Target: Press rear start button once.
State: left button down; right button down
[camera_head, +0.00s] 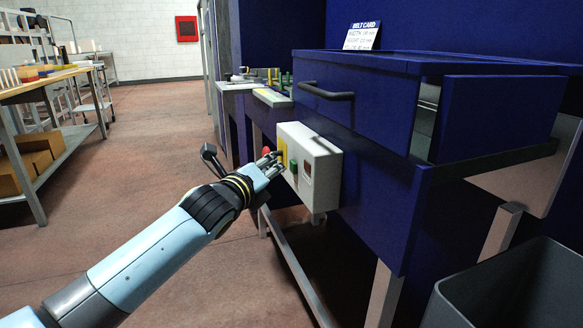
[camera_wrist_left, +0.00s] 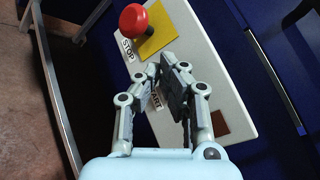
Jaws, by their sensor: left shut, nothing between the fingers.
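A white control box (camera_head: 325,172) is mounted on the front of the blue machine. It carries a red button (camera_head: 266,152) on a yellow plate (camera_head: 281,146) and a green button (camera_head: 293,167). My left gripper (camera_head: 274,161) is shut and empty, right in front of the box beside the green button; I cannot tell whether it touches. In the left wrist view the gripper (camera_wrist_left: 172,64) covers the green button and part of the START label (camera_wrist_left: 156,101). The red button (camera_wrist_left: 133,20) with its STOP label (camera_wrist_left: 126,50) is clear of the fingers. My right gripper is out of view.
A blue drawer with a dark handle (camera_head: 326,92) sits above the box. A belt card (camera_head: 361,36) stands on top. A grey bin (camera_head: 505,290) is at the lower right. A workbench (camera_head: 40,87) stands at the left, with open floor (camera_head: 140,165) between.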

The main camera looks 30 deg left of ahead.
pick_arm(q)
jog(key=s+a+b, duration=0.1)
jog(key=s+a, duration=0.2)
jog(key=shift+s+a, duration=0.15)
jog(key=shift+s, duration=0.25)
dwell(0.7)
jog(key=s+f+n+g+p, duration=0.1)
jog(key=s+f+n+g, duration=0.2)
jog(key=s+f, duration=0.7)
jog(key=s+d+f+n+g, duration=0.1)
jog(key=s+f+n+g, duration=0.3)
jog(key=f, duration=1)
jog(key=s+f+n+g+p, duration=0.1)
jog(key=s+f+n+g, duration=0.1)
jog(key=s+f, duration=0.85)
jog(key=s+d+f+n+g, duration=0.2)
jog(key=s+f+n, duration=0.3)
jog(key=s, duration=0.5)
jog(key=s+d+f+n+g, duration=0.1)
jog(key=s+f+n+g, duration=0.2)
jog(key=s, duration=0.8)
jog(key=s+d+f+n+g, duration=0.2)
jog(key=s+f+n, duration=0.5)
jog(key=s, duration=0.4)
jog(key=shift+s+d+f+n+g, duration=0.15)
jog(key=shift+d+f+n+g, duration=0.15)
jog(key=shift+n+g, duration=0.1)
